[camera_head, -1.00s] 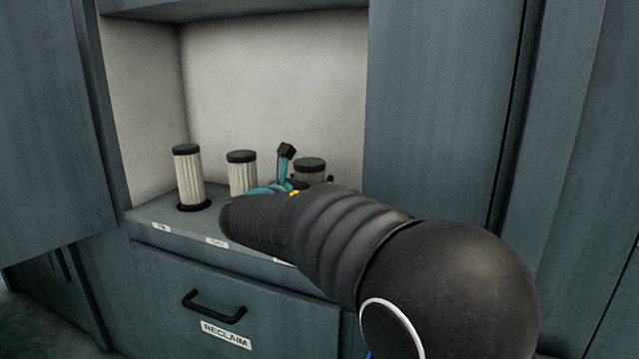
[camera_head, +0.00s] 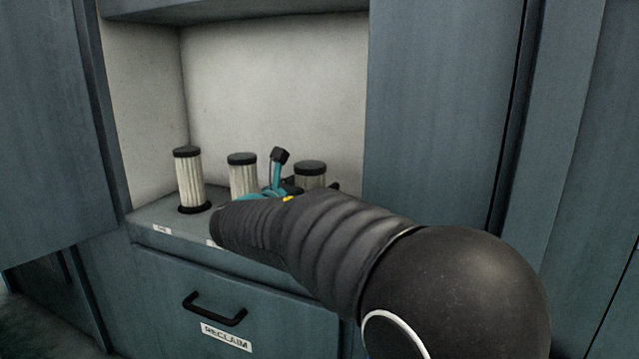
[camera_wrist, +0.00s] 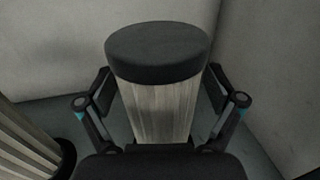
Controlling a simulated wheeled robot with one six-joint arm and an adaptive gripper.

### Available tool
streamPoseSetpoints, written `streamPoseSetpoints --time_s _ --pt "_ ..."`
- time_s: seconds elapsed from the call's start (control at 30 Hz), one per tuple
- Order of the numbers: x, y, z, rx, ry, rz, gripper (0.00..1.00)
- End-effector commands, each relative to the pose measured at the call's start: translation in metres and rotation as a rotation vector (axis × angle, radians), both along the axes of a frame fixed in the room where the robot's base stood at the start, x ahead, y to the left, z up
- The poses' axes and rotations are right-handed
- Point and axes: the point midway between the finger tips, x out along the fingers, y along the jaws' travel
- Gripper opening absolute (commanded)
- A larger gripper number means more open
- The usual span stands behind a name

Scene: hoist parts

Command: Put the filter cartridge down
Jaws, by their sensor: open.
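The filter cartridge (camera_head: 311,178), pale and pleated with a dark cap, stands upright at the right of the alcove shelf. My gripper (camera_head: 300,182) is around it, one finger on its left and one on its right. In the wrist view the same cartridge (camera_wrist: 158,103) stands between the spread fingers of my gripper (camera_wrist: 160,90), with gaps showing on both sides. The gripper is open. The cartridge's base is hidden by my arm in the head view and by the gripper body in the wrist view.
A middle cartridge (camera_head: 243,178) and a left cartridge (camera_head: 190,182) stand upright on the same shelf (camera_head: 160,222). A cartridge (camera_wrist: 28,145) is close to the left finger in the wrist view. Alcove walls rise behind. A drawer labelled RECLAIM (camera_head: 260,305) is below.

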Motion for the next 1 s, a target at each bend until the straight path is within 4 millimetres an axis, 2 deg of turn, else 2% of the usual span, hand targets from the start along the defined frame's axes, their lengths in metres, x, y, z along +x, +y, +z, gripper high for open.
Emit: streamPoseSetpoints --time_s 0.3,0.5,0.7,1.0 --pt "-0.055 0.034 0.001 -0.001 0.001 0.004 0.93" --pt "-0.077 0.047 0.000 -0.001 0.001 0.001 0.93" --pt "-0.085 0.051 0.000 -0.001 0.001 0.000 0.93" --pt "-0.085 0.051 0.001 0.001 0.000 -0.001 0.93"
